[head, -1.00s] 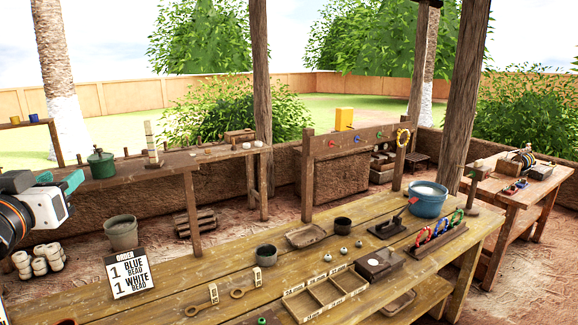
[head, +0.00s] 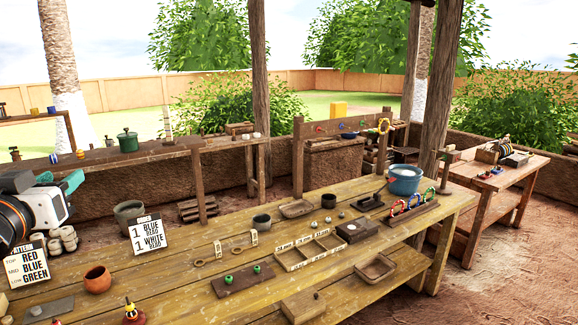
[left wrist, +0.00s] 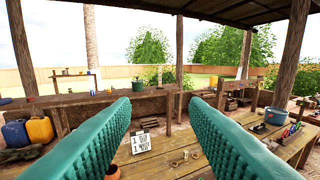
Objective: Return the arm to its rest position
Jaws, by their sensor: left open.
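My left gripper (head: 68,184) is at the left edge of the head view, raised in front of the back shelf and apart from the table things. Its teal fingers also show large in the left wrist view (left wrist: 165,110), spread wide with nothing between them. The left wrist camera looks out over the workbench toward the garden wall. My right gripper is in neither view.
The wooden workbench (head: 200,270) holds an order sign (head: 148,236), a pattern sign (head: 27,268), a clay pot (head: 97,279), a divided tray (head: 310,250) and a blue bucket (head: 404,180). A back shelf (head: 120,160) carries a green pot (head: 127,141). Air above the bench is clear.

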